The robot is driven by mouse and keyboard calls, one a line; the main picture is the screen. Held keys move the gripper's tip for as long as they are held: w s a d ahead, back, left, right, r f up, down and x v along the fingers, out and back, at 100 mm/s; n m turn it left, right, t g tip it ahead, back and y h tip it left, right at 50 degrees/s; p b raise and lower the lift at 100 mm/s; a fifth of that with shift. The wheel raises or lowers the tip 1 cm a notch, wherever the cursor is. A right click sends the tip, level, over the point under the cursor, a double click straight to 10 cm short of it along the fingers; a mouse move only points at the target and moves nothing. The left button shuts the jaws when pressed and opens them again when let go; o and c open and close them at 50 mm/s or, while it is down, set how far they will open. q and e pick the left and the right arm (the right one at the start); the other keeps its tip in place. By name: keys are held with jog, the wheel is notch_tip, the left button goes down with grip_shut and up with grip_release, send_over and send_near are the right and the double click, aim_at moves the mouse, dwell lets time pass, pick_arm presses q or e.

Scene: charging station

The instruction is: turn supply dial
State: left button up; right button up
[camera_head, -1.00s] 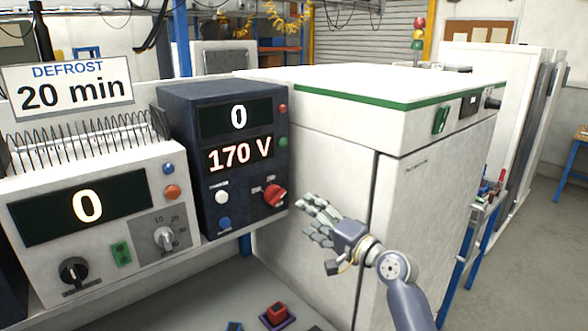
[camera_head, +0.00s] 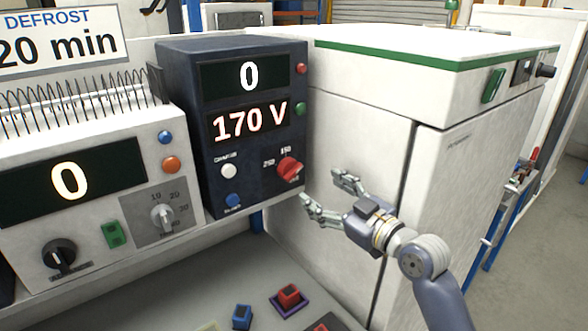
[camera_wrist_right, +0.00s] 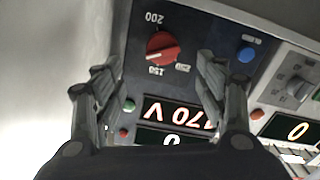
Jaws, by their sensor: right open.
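The supply unit (camera_head: 180,110) is a dark blue box with two displays, reading 0 and 170 V. Its red supply dial (camera_head: 290,168) is low on the right of the front face. In the right wrist view, the red dial (camera_wrist_right: 162,47) appears upside down, between and beyond the fingers, with numbers printed around it. My right gripper (camera_head: 322,190) is open and empty, just right of and slightly below the dial in the head view, with its fingers pointing towards it. In the wrist view the open fingers (camera_wrist_right: 160,70) show no contact with the dial. My left gripper is out of view.
A white unit (camera_head: 95,215) with a 0 display and knobs stands left of the supply. A large white cabinet (camera_head: 350,120) is close on the right. Small red and blue blocks (camera_head: 289,295) sit on the bench below.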

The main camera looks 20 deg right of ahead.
aim_at(295, 173)
jog(key=w+a+p, duration=0.1)
jog(key=w, duration=0.1)
jog(key=w+a+n+p, duration=0.1)
jog(key=w, duration=0.2)
jog(key=w+a+n+p, duration=0.1)
jog(key=w, duration=0.2)
jog(key=shift+w+a+r, duration=0.2)
jog(key=shift+a, duration=0.1)
jog(key=shift+w+a+p, duration=0.2)
jog(key=shift+w+p, duration=0.1)
jog(key=shift+w, duration=0.25)
jog(key=shift+w+a+f, duration=0.1)
jog(key=shift+w, duration=0.05)
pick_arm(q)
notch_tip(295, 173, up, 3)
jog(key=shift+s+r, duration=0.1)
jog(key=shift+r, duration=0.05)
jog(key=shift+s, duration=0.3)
pick_arm(e)
jog(key=c, duration=1.1)
